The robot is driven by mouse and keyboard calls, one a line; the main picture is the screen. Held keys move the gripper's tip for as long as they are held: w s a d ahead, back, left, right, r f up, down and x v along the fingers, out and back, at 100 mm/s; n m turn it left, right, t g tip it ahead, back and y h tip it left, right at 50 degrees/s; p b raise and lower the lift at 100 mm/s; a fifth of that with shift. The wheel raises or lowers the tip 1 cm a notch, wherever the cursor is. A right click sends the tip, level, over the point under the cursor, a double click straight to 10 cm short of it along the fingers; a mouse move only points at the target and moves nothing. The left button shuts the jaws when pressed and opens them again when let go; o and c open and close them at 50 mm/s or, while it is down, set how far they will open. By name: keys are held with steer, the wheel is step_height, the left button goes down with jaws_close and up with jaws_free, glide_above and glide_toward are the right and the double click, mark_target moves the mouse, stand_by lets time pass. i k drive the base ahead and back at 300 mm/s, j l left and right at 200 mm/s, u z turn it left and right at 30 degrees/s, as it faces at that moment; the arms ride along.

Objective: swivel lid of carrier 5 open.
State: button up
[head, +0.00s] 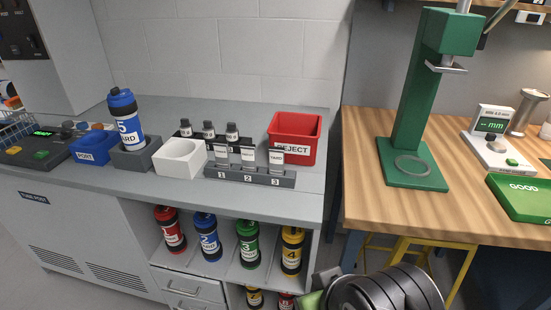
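Carrier 5 (128,128) is a blue cylinder with a white label reading 5 and black bands. It stands upright in a grey block holder (134,158) on the left part of the grey counter. Its lid (121,97) is at the top end, blue and black, and looks closed over the body. The fingers of my gripper do not show.
A blue bin (91,150) stands left of the holder, and a white cup block (180,158) stands right. Beyond are a numbered rack (250,174) and a red REJECT bin (305,137). Several carriers stand on the shelf below. A wooden bench (360,205) with a green press is at right.

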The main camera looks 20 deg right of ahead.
mark_target(116, 94)
steer(key=j+z, duration=0.1)
steer(key=j, duration=1)
steer(key=i+j, duration=0.1)
steer(key=j, duration=0.3)
steer(key=i+j+z, duration=0.1)
steer(key=j, duration=0.3)
steer(key=i+j, duration=0.15)
steer(key=j, duration=0.25)
steer(key=i+j, duration=0.1)
steer(key=j, duration=0.3)
steer(key=i+j+z, duration=0.1)
steer(key=j, duration=0.3)
